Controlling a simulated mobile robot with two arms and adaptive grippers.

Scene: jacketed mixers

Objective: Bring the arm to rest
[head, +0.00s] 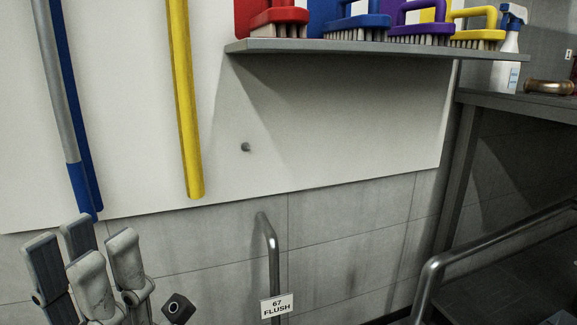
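My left gripper (84,258) shows at the lower left corner, its grey fingers pointing up. The fingers stand apart with a gap between them, and I see nothing held in it. It is below the lower ends of the blue and yellow handles on the wall, in front of the tiled wall. The rest of my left arm is cut off by the picture edge. My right gripper is not in view.
A shelf (370,48) holds red, blue, purple and yellow brushes. A blue handle (82,190) and a yellow handle (187,120) hang left. A bent metal pipe (273,260) carries a "67 FLUSH" tag (277,305). A spray bottle (508,50) stands right, above a metal rail (480,240).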

